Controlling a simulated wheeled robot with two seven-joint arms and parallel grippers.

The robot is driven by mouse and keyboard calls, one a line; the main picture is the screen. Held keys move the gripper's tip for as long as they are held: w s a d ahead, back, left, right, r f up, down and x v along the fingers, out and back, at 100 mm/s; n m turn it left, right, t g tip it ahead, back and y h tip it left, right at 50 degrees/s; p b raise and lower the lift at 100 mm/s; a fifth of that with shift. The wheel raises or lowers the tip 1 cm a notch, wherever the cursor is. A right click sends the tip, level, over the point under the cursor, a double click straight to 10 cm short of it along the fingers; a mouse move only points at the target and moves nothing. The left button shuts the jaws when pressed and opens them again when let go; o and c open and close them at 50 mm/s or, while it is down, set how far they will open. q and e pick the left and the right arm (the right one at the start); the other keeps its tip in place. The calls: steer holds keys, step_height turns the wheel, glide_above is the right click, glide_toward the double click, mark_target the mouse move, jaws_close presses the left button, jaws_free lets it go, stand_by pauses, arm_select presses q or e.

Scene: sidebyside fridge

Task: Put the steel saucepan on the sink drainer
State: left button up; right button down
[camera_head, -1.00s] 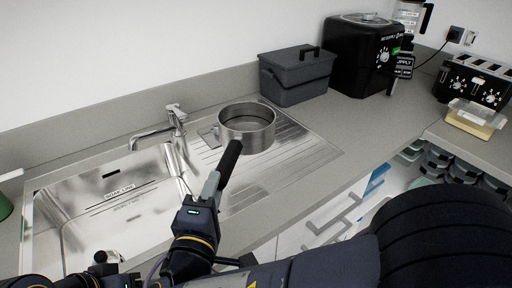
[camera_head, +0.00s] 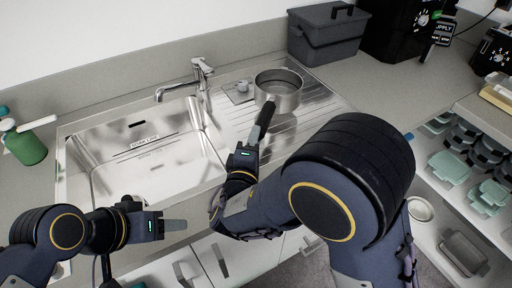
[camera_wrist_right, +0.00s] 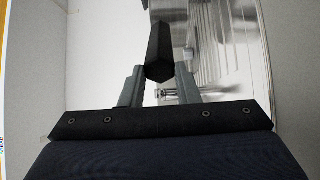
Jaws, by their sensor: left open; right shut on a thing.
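The steel saucepan (camera_head: 281,99) is over the ribbed sink drainer (camera_head: 233,124), upright, with its black handle (camera_head: 265,117) pointing toward me. I cannot tell whether its base touches the drainer. My right gripper (camera_head: 252,143) is shut on the handle's near end. In the right wrist view the handle (camera_wrist_right: 159,52) lies between the two fingers, and part of the pan shows above it. My left gripper (camera_head: 174,225) is open and empty, in front of the sink's near edge.
The sink bowl (camera_head: 150,165) lies left of the drainer, with a tap (camera_head: 196,80) behind. A grey lidded box (camera_head: 327,35) and black appliance (camera_head: 398,28) stand behind right. A green bottle (camera_head: 27,145) stands far left. An open drawer (camera_head: 440,215) with containers is at right.

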steer(key=shift+w+d+f, duration=0.1)
steer(key=shift+w+f, duration=0.15)
steer(key=shift+w+f+p, duration=0.2)
steer(key=shift+f+p, duration=0.2)
steer(key=shift+f, duration=1.3)
steer(key=c, duration=1.1)
jaws_free()
steer(key=shift+f, duration=0.1)
steer(key=shift+s, duration=0.55)
steer(key=s+b, duration=0.1)
steer(key=s, duration=0.2)
steer(key=s+a, duration=0.1)
steer(key=s, duration=0.3)
steer(key=s+b, duration=0.1)
steer(key=s, duration=0.3)
steer(key=shift+a+b, duration=0.2)
steer(key=shift+b, duration=0.15)
